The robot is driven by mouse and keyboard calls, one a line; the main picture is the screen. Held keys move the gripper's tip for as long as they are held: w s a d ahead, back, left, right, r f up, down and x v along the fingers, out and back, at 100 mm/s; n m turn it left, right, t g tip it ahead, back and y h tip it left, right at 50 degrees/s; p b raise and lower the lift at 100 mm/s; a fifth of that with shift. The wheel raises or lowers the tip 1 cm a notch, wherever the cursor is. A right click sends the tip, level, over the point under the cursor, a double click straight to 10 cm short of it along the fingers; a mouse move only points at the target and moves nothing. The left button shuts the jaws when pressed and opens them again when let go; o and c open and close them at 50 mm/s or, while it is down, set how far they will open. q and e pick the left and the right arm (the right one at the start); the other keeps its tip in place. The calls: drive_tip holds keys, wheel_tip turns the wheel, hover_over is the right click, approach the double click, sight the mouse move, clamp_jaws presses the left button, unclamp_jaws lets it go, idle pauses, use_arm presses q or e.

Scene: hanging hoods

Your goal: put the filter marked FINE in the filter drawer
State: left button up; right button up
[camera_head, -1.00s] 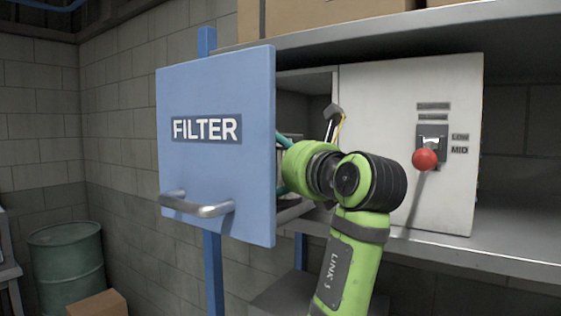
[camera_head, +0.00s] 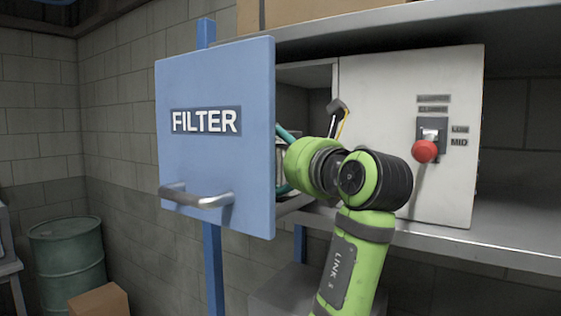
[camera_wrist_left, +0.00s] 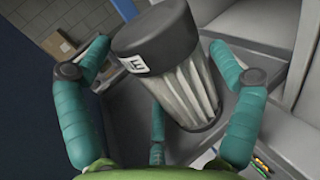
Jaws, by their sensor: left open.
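The filter drawer (camera_head: 205,205) is pulled out from the pale cabinet, its blue front marked FILTER. My left gripper (camera_head: 284,150) is just behind that front, largely hidden by it and by my green wrist. In the left wrist view, the filter (camera_wrist_left: 185,85) has a dark cap and pale pleats. It appears tilted over the grey drawer floor (camera_wrist_left: 120,95). The teal fingers of my left gripper (camera_wrist_left: 158,52) are spread around the filter, open. Whether its base rests on the drawer floor is unclear. My right gripper is out of view.
The cabinet (camera_head: 385,90) stands on a grey shelf (camera_head: 510,240) and has a red-knobbed lever (camera_head: 424,151). A handle (camera_head: 197,198) sticks out from the drawer front. A blue post (camera_head: 212,270) stands behind the drawer. A green drum (camera_head: 66,262) and carton (camera_head: 99,301) are lower left.

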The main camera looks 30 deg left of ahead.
use_arm(q)
drive_tip(key=b+v, duration=0.5)
drive_tip(key=v, duration=0.6)
drive_tip(key=shift+b, duration=0.3)
drive_tip(key=shift+d, duration=0.1)
